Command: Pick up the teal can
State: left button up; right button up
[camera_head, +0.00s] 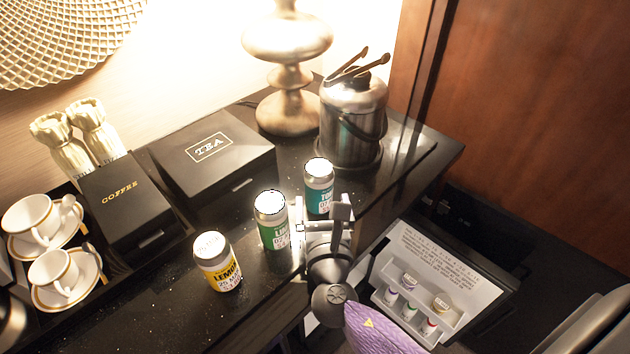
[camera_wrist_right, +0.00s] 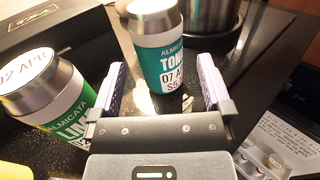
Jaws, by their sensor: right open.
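The teal can (camera_head: 319,190), with a silver top, stands upright on the black counter. It also shows in the right wrist view (camera_wrist_right: 158,50), upright and straight ahead between the lines of my two fingers. My right gripper (camera_head: 322,213) is open and low over the counter on the near side of the teal can. Its two fingers (camera_wrist_right: 160,72) reach toward the left and right sides of the can, and no grip on it shows. My left gripper is in neither view.
A green can (camera_head: 271,222) stands close to the left of my right gripper, also in the wrist view (camera_wrist_right: 55,100). A yellow can (camera_head: 217,264) is farther left. Behind are the tea box (camera_head: 212,152), lamp (camera_head: 287,100) and ice bucket (camera_head: 350,125).

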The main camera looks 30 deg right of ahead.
aim_at(321, 197)
jog(key=x, duration=0.3)
jog(key=f+b+x, duration=0.1)
jog(key=x, duration=0.1)
jog(key=shift+a, duration=0.1)
jog(key=shift+w+r, duration=0.1)
jog(key=shift+w, duration=0.25)
jog(key=c, duration=1.3)
